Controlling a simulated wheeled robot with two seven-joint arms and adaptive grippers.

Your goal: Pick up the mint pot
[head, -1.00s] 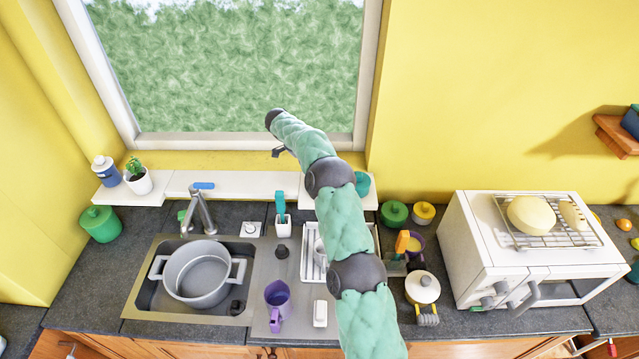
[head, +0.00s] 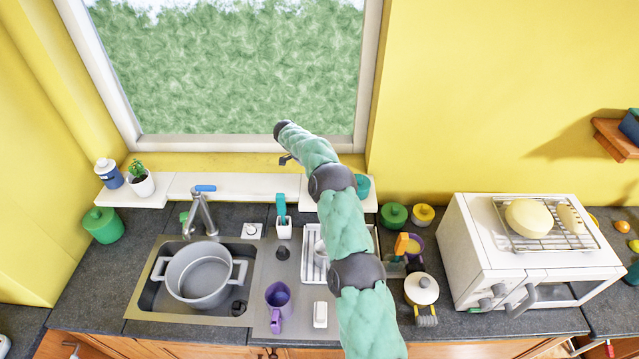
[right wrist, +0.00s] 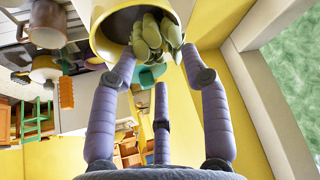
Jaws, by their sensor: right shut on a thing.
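In the right wrist view a yellowish pot with pale green leaves, which I take for the mint pot (right wrist: 112,22), is at the fingertips of my right gripper (right wrist: 158,52). The gripper is shut on it; the pot's rim faces the camera, and the exact contact is partly hidden by the leaves. In the head view the right arm reaches up toward the window; its gripper (head: 288,159) is mostly hidden behind the wrist, and the held pot does not show there. My left gripper is not in view.
A white pot with a green plant (head: 142,184) and a blue-white jar (head: 108,174) stand on the left sill. Below are the faucet (head: 202,210), a grey pot in the sink (head: 198,275) and a purple mug (head: 278,297). A white toaster oven (head: 480,270) stands right.

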